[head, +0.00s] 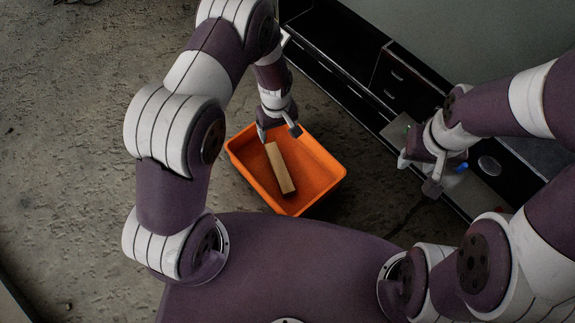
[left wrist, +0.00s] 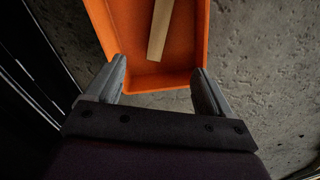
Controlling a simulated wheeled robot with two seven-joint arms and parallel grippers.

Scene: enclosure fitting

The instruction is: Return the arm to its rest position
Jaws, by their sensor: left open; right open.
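My left gripper (head: 279,132) is open and empty above the far edge of an orange bin; it also shows in the left wrist view (left wrist: 160,85), its two fingers spread apart. My right gripper (head: 418,176) is open at the right, near the dark cabinet. I see nothing held in it.
The orange bin (head: 321,172) stands on the rough grey floor (head: 70,120) in front of my base. A wooden block (head: 280,168) lies inside it, apart from my fingers. A dark cabinet with drawers (head: 395,75) runs along the right. A small blue item (head: 461,168) is near my right gripper.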

